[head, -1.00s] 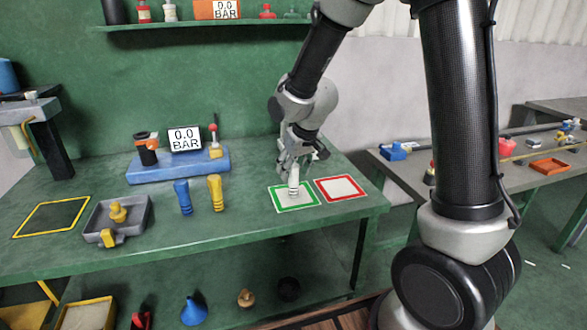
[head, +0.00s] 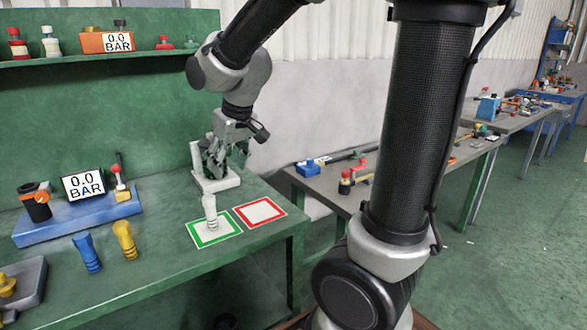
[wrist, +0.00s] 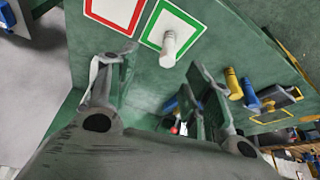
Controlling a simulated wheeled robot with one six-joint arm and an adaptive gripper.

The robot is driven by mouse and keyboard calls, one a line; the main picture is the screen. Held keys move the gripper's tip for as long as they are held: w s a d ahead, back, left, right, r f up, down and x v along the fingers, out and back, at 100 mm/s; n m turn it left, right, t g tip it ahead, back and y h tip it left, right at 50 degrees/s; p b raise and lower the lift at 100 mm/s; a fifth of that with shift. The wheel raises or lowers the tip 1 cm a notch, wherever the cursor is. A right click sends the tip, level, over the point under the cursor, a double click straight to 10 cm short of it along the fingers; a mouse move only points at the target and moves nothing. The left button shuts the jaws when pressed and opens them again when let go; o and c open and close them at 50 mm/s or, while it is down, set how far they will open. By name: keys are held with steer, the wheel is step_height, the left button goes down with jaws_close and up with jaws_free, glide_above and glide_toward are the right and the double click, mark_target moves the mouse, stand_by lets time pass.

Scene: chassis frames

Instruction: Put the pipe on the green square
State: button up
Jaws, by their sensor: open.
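The white pipe (head: 210,212) stands upright on the green-bordered square (head: 233,233) on the green workbench. It also shows in the wrist view (wrist: 168,50), standing inside the green border (wrist: 196,42). My gripper (head: 222,165) is above and behind the pipe in the head view, apart from it. In the wrist view my gripper (wrist: 160,82) has its fingers spread wide with nothing between them. The pipe stands beyond the fingertips there.
A red-bordered square (head: 260,212) lies empty to the right of the green one. A blue pipe (head: 87,253) and a yellow pipe (head: 125,240) stand to the left. A blue block with a gauge (head: 83,186) is behind them. A grey side table (head: 400,170) is at the right.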

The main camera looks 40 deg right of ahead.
steer(key=s+d+r+m, duration=0.1)
steer(key=s+d, duration=0.2)
steer(key=s, duration=0.4)
steer(key=s+d+r, duration=0.1)
steer(key=s+d, duration=0.3)
steer(key=s, duration=0.2)
steer(key=s+d+r+m+h, duration=0.1)
steer(key=s+d, duration=0.2)
steer(key=s, duration=0.4)
steer(key=shift+s+d+r+m, duration=0.15)
steer(key=shift+s+d+m, duration=0.15)
stand_by(0.8)
